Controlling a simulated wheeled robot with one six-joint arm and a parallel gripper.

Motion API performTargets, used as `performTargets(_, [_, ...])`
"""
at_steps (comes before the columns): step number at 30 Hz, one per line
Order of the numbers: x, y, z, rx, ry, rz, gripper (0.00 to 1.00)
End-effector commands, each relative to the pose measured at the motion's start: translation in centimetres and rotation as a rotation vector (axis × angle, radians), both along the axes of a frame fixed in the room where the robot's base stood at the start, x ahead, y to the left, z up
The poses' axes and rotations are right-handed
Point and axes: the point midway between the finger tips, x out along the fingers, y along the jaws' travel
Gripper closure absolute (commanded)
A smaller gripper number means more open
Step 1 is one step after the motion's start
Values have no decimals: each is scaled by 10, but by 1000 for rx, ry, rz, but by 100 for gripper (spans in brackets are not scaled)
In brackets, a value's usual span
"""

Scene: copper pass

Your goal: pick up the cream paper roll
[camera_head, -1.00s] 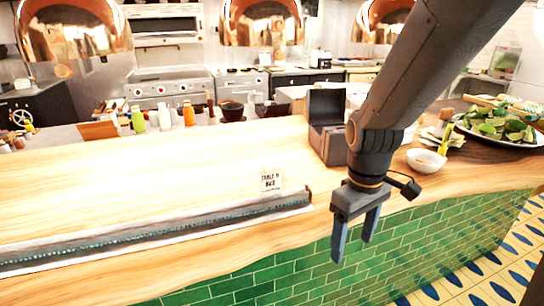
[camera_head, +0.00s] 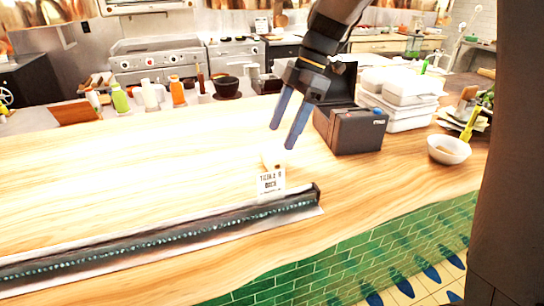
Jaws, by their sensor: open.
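A small pale cream shape (camera_head: 272,160) shows just behind a white lettered card (camera_head: 271,182) on the wooden counter. It may be the cream paper roll, but it is small, washed out and partly hidden by the card. My gripper (camera_head: 283,138) is open and empty, fingers pointing down, and appears above and slightly right of that shape in the picture. I cannot tell the exact height of the fingertips over the counter.
A dark printer-like box (camera_head: 355,130) stands close to the right of my gripper, with white containers (camera_head: 402,95) behind it. A long dark strip (camera_head: 170,238) lies along the counter's front. A white bowl (camera_head: 449,150) sits at right. The counter's left is clear.

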Motion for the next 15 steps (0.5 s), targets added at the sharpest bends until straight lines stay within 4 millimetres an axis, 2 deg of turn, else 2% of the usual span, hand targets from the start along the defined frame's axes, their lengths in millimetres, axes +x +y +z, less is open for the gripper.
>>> performTargets(11, [-7,14,-30,6,-1,11,33])
performTargets(15, [-14,20,-46,5,1,11,33])
